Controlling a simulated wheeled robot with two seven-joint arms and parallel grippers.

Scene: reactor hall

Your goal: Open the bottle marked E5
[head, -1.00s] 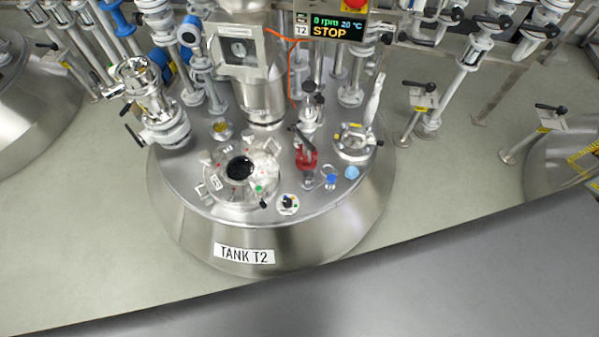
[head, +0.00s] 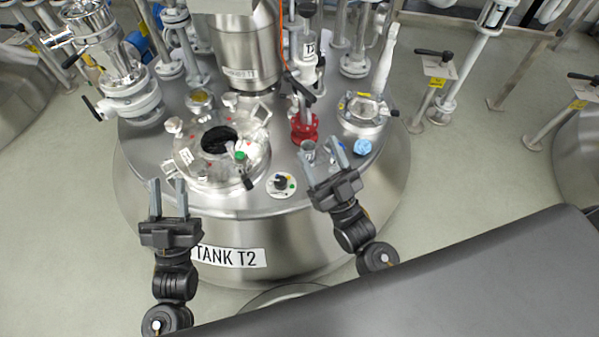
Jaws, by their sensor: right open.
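No E5 marking is readable in the head view. A light blue round cap (head: 362,147) shows on the right of the lid of tank T2 (head: 160,160). A small item with a green top (head: 240,155) is at the open round hatch (head: 219,140). My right gripper (head: 322,153) is open over the lid, left of and in front of the light blue cap. Its fingers hide part of the lid and small items there; I cannot tell what is between them. My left gripper (head: 167,190) is open and empty at the tank's front left edge.
A red valve (head: 303,128) stands just behind my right gripper. A round control knob (head: 281,185) is on the front of the lid. Pipes and a flanged fitting (head: 133,93) rise at the left. A dark grey surface (head: 470,280) fills the lower right.

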